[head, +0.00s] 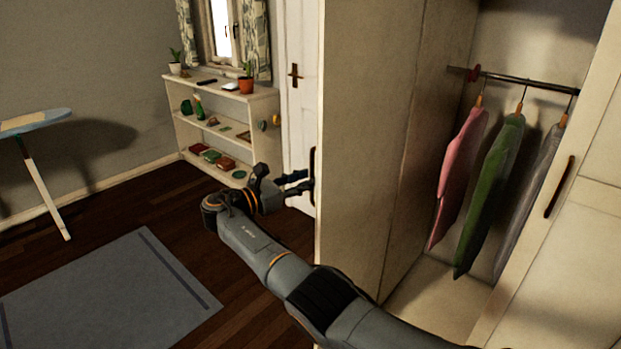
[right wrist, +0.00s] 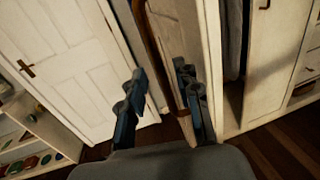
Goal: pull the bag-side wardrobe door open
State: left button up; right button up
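The wardrobe's left door (head: 365,130) stands swung wide open, showing the inside. Its dark handle (head: 312,165) is on the door's outer face, near its free edge. My right gripper (head: 296,184) is at this handle, reaching in from the left of the door. In the right wrist view, its two fingers (right wrist: 162,105) are spread apart, and the brown handle (right wrist: 155,50) runs down between them. I cannot tell whether a finger touches the handle. My left gripper is out of view. No bag shows.
A pink, a green and a grey garment hang from the wardrobe rail (head: 510,78). Another wardrobe door (head: 585,130) with a handle is at the right. A low shelf (head: 215,125), a white room door (head: 300,50), an ironing board (head: 35,122) and a rug (head: 110,290) stand or lie left.

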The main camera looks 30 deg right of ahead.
jog(key=s+a, duration=0.1)
jog(key=a, duration=0.8)
jog(key=shift+s+a, duration=0.4)
